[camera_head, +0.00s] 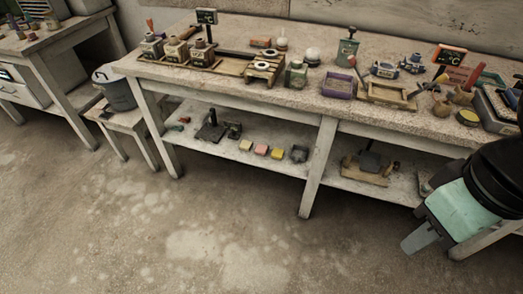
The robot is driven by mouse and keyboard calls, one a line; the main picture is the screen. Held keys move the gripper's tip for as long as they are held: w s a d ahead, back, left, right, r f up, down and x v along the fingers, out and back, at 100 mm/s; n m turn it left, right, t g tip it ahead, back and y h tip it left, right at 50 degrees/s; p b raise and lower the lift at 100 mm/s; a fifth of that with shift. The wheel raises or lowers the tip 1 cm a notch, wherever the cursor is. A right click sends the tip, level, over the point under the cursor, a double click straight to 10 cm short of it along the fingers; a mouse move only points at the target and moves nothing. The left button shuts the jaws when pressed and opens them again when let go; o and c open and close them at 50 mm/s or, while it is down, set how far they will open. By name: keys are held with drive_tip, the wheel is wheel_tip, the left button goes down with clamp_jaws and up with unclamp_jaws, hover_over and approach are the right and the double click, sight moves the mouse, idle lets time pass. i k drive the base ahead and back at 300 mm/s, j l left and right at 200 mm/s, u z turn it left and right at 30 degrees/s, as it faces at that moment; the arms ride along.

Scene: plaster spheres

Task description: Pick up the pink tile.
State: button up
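A small pink block-like tile (261,149) sits on the lower shelf of the long workbench, left of the middle leg. It is in a short row between two yellow pieces, a left one (245,145) and a right one (277,153). My gripper (420,238) is at the lower right, in front of the bench and well away from the tile. Its grey fingers point down and left, and they overlap in this view, so the gap between them cannot be seen. Nothing shows held at the tips.
A dark cup-like object (299,154) stands right of the row, and a dark stand (211,128) stands to its left. The bench top (225,80) above is crowded with tools and containers. A stool with a bucket (115,89) is at the left. The floor (200,235) in front is clear.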

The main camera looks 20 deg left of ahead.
sight(260, 149)
drive_tip(key=u, duration=1.25)
drive_tip(key=z, duration=0.35)
